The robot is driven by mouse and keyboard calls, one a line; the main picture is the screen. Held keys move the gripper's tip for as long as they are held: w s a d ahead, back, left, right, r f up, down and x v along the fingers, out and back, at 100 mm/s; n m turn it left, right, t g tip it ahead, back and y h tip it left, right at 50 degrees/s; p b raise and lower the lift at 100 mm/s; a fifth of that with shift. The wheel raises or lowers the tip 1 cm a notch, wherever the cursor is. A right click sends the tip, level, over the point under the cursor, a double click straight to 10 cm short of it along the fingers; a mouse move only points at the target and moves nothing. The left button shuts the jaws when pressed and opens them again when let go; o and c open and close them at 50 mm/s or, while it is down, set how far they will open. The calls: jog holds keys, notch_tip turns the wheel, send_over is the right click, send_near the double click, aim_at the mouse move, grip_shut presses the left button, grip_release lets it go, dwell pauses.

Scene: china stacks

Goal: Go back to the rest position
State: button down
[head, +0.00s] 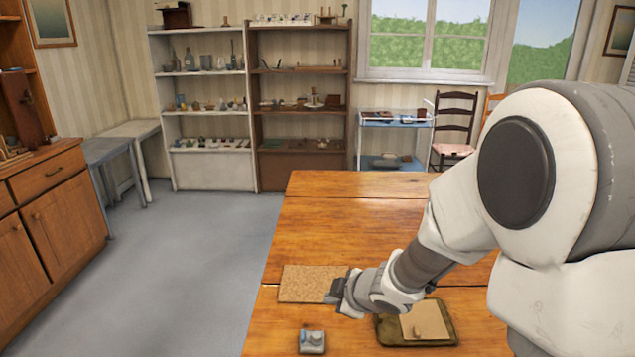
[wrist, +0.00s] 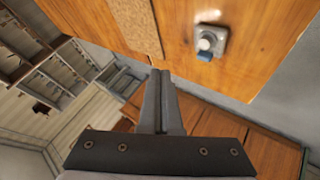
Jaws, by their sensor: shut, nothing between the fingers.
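My gripper (wrist: 161,75) is shut and empty, its two fingers together in the middle of the wrist view. In the head view my gripper (head: 333,293) is over the wooden table (head: 360,215), near the right end of a cork mat (head: 308,284). The cork mat also shows at the top of the wrist view (wrist: 135,22). A small grey device with a round knob (head: 312,341) sits on the table in front of the mat. It also shows at the top right of the wrist view (wrist: 209,42).
A dark tray (head: 391,333) with a tan sheet (head: 428,318) and a small object (head: 416,332) lies right of my gripper. The far half of the table is clear. Shelves (head: 300,110), a trolley (head: 394,124) and a chair (head: 452,130) stand behind, and a wooden cabinet (head: 50,215) at left.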

jog(key=s+d+r+m+t+h+p, duration=0.1)
jog(key=s+d+r+m+h+p, duration=0.2)
jog(key=d+r, duration=0.45)
jog(key=s+d+r+m+h+p, duration=0.25)
jog(key=d+r+m, duration=0.2)
jog(key=r, duration=0.55)
jog(key=s+r+m+g+p, duration=0.1)
jog(key=s+r+m, duration=0.3)
jog(key=s, duration=0.5)
jog(key=s+a+r+m+g+p, duration=0.1)
jog(key=s+r+m+g+p, duration=0.1)
jog(key=s, duration=0.8)
notch_tip(320, 180, up, 3)
jog(key=shift+s+f+m+y+p, duration=0.15)
jog(key=shift+m+y+p, duration=0.3)
jog(key=shift+m+p, duration=0.55)
